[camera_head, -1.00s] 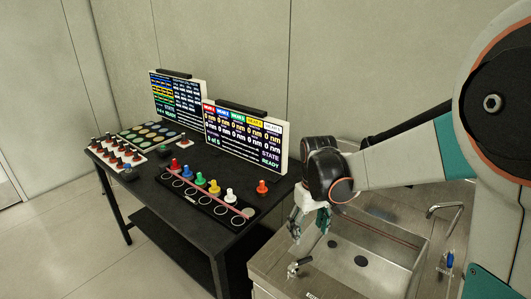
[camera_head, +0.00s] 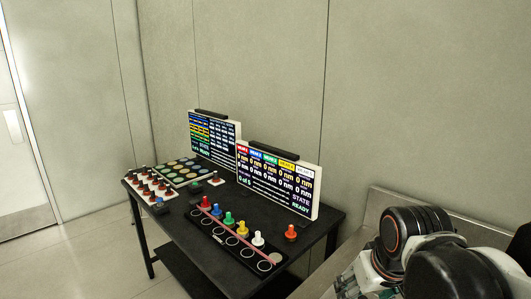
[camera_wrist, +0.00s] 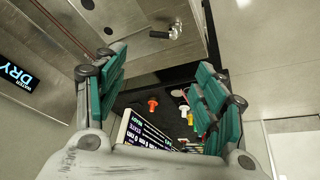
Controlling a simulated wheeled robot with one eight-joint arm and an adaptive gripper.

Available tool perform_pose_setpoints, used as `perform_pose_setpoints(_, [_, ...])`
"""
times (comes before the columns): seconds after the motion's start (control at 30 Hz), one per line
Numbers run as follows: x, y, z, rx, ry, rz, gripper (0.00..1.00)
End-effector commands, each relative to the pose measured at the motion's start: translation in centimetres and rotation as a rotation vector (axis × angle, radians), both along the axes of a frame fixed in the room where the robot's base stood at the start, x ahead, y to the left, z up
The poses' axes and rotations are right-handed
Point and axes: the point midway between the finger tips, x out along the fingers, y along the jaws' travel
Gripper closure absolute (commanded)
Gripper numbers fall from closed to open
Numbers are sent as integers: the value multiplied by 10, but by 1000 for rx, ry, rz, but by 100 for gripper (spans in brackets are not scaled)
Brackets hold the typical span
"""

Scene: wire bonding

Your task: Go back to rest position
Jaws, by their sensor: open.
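My gripper (camera_wrist: 163,65) is open, with its two teal-padded fingers spread wide and nothing between them. Between the fingers the wrist view shows a tap, the table's dark edge, an orange peg (camera_wrist: 153,105) and a lit screen, all some way off.
A steel sink unit (camera_wrist: 160,25) is close to my gripper. Floor is clear at left.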

Motion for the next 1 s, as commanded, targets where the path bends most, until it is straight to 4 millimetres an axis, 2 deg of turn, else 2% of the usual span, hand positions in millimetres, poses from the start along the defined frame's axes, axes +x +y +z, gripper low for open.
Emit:
perform_pose_setpoints(0.2, [-32, -1, 4, 18, -95, -39, 36])
perform_pose_setpoints(0.43, [-55, -2, 3, 37, -181, -73, 36])
perform_pose_setpoints(0.6, [-63, -2, 2, 45, -213, -84, 36])
perform_pose_setpoints(0.87, [-64, -2, 2, 47, -220, -87, 36])
perform_pose_setpoints(1.0, [-64, -2, 2, 47, -220, -87, 65])
